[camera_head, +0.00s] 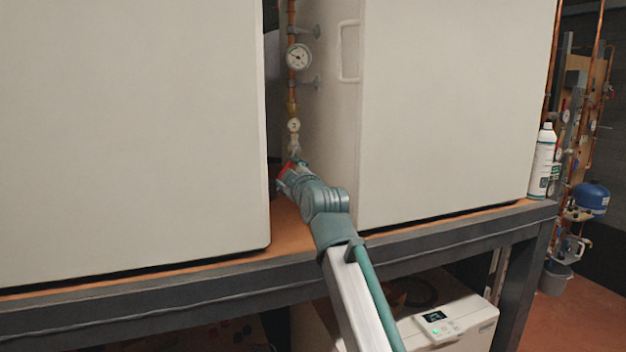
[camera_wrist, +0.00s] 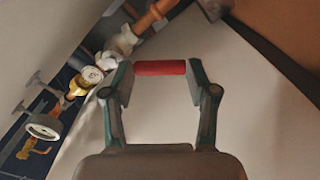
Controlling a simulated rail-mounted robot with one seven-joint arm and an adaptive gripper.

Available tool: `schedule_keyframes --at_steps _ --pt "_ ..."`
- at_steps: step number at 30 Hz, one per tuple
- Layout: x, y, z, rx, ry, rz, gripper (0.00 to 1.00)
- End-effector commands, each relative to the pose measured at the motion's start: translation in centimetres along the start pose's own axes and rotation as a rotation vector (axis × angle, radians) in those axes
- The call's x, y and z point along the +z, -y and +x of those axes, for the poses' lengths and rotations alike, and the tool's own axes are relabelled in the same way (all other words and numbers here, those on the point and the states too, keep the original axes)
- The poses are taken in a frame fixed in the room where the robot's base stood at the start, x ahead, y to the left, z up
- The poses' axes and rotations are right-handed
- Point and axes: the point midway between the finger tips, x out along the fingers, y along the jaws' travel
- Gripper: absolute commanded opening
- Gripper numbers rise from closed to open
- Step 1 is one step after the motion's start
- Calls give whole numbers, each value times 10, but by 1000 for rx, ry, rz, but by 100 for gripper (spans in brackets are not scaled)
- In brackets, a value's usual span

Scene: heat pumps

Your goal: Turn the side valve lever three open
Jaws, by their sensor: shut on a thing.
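The red side valve lever (camera_wrist: 160,68) lies between the fingertips of my gripper (camera_wrist: 159,74) in the wrist view. The fingers touch both of its ends, so the gripper is shut on it. In the head view, a bit of red, the lever (camera_head: 287,168), shows at the tip of my gripper (camera_head: 282,178). This is low in the gap between two white cabinets, just below a copper pipe (camera_head: 292,84). The lever's join to the valve is not clear in either view.
A gauge (camera_head: 298,57) and a smaller dial (camera_head: 294,125) sit on the pipe above my gripper. White cabinets (camera_head: 130,120) (camera_head: 450,110) close in on both sides. A white spray bottle (camera_head: 543,165) stands at the right end of the bench (camera_head: 400,240).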

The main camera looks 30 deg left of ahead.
Motion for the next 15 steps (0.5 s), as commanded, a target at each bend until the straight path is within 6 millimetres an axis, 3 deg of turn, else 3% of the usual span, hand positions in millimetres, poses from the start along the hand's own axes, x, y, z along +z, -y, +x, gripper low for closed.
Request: schedule_keyframes --at_steps 14,15 --pt "-6 4 2 -4 -8 -19 0" --pt "-6 4 2 -4 -8 -18 61"
